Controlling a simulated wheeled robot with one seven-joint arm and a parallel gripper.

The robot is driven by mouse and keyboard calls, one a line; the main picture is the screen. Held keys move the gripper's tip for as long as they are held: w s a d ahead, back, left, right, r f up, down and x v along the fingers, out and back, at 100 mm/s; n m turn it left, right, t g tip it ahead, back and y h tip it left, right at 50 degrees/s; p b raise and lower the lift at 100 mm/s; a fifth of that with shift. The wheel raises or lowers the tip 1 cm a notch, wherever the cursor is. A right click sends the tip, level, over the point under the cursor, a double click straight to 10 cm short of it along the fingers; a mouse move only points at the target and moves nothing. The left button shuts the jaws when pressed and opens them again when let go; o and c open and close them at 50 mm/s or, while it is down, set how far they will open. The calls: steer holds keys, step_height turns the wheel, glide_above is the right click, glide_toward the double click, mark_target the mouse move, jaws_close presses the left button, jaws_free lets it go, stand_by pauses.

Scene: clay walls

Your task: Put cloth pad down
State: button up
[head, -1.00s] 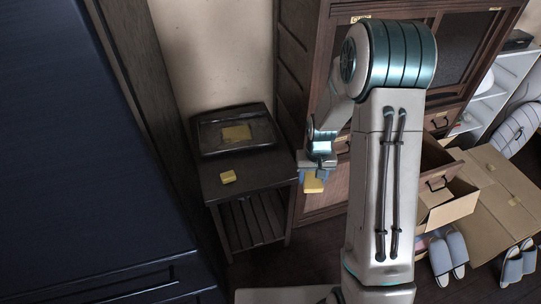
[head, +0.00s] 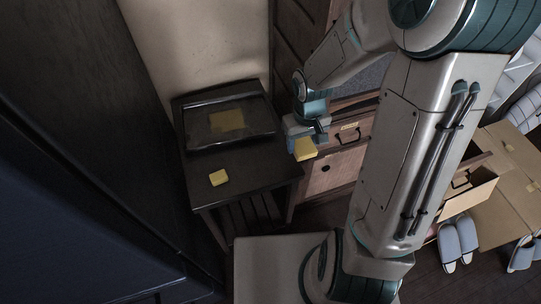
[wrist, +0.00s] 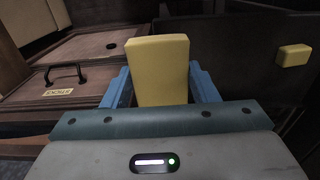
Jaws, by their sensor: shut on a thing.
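My gripper (head: 304,136) is shut on a yellow cloth pad (head: 305,149), which hangs from it at the right edge of the dark side table (head: 236,180). In the wrist view the held pad (wrist: 159,69) stands between the blue fingers of my gripper (wrist: 160,84). A second yellow pad (head: 219,178) lies on the front part of the table top; it also shows at the right of the wrist view (wrist: 294,55). A flat yellow piece (head: 227,120) lies in the dark tray (head: 190,140) at the back of the table.
A wooden cabinet with drawers (head: 345,150) stands right of the table, with a labelled drawer (wrist: 62,84) in the wrist view. A dark blue cabinet (head: 70,210) is close on the left. Cardboard (head: 510,185) and slippers (head: 458,243) are on the right. The table top's front right is bare.

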steer(key=b, duration=0.2)
glide_above(271, 165)
step_height(271, 165, down, 5)
steer(key=shift+f, duration=0.15)
steer(key=shift+w+f+b, duration=0.1)
steer(key=shift+f+b, duration=0.3)
steer(key=shift+f, duration=1.55)
steer(key=shift+f, duration=0.15)
steer(key=o, duration=0.9)
steer(key=shift+o, duration=0.2)
